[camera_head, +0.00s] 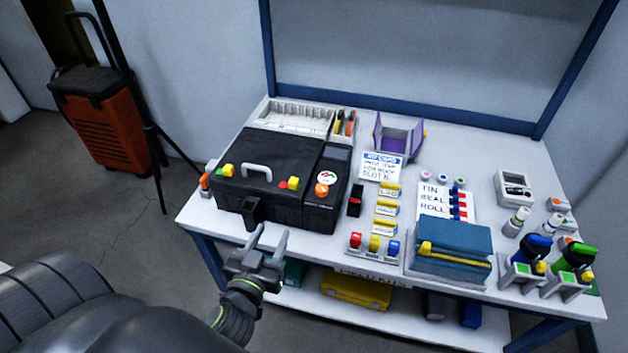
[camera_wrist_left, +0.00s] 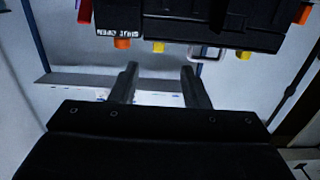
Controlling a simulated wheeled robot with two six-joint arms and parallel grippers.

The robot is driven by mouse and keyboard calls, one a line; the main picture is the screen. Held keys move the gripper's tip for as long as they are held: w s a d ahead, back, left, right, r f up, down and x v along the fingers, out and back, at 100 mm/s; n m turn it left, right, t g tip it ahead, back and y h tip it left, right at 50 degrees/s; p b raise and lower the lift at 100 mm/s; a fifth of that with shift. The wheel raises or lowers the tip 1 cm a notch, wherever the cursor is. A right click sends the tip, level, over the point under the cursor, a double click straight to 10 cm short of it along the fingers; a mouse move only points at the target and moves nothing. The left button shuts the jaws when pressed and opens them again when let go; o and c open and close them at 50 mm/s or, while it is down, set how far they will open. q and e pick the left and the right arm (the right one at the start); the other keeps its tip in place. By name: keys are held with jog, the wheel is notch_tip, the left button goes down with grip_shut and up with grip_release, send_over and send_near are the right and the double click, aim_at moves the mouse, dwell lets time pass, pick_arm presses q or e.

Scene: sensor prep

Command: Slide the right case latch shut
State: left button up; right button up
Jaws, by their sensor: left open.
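The black case (camera_head: 262,180) lies closed on the left part of the table, a light grey handle (camera_head: 257,172) on top. A yellow and red piece, seemingly the right latch (camera_head: 290,183), sits right of the handle; whether it is slid shut is too small to tell. A similar yellow and green left latch (camera_head: 227,170) sits left of the handle. My left gripper (camera_head: 265,243) is open and empty, just in front of the case's front side, apart from the latch. The left wrist view shows its two spread fingers (camera_wrist_left: 160,82) with the case (camera_wrist_left: 200,22) beyond. My right gripper is not in view.
A black block (camera_head: 251,210) stands at the case's front. An orange knob (camera_head: 321,190) is right of the right latch. Coloured caps (camera_head: 374,243) and a blue pouch (camera_head: 452,245) stand further right. The table's front edge (camera_head: 320,256) is near my gripper.

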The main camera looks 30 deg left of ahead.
aim_at(295, 178)
pick_arm(q)
jog(key=x, duration=0.5)
jog(key=r+p+x, duration=0.1)
jog(key=x, duration=0.5)
jog(key=r+x, duration=0.1)
jog(key=x, duration=0.5)
jog(key=shift+w+p, duration=0.2)
jog(key=shift+p, duration=0.15)
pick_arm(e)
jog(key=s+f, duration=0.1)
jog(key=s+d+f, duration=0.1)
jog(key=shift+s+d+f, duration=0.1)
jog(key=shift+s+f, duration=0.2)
pick_arm(q)
jog(key=shift+c, duration=0.3)
grip_shut()
